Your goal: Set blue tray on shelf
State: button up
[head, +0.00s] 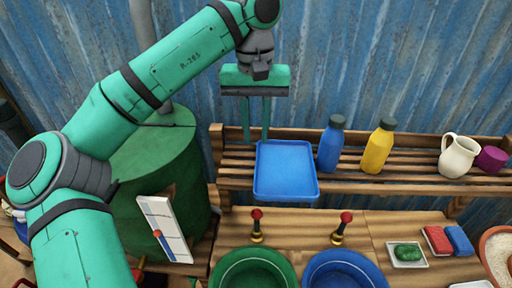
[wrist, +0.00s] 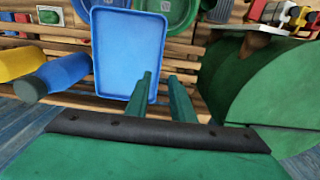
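The blue tray (head: 286,170) appears to rest flat on the slatted wooden shelf (head: 370,187), left of the bottles. Its near edge overlaps the shelf's front board in the head view. In the wrist view the tray (wrist: 128,52) shows its empty inside. My gripper (head: 256,140) is above the tray's far left corner, fingers pointing down and apart. In the wrist view my gripper (wrist: 160,78) has one finger in front of the tray's edge and the other outside it, with a clear gap between. Whether a finger touches the rim I cannot tell.
A blue bottle (head: 331,146) stands close right of the tray, then a yellow bottle (head: 377,149), a cream jug (head: 458,155) and a purple cup (head: 491,159). A green drum (head: 150,165) stands left. Shelf between yellow bottle and jug is clear.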

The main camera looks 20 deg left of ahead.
jog(key=shift+r, duration=1.8)
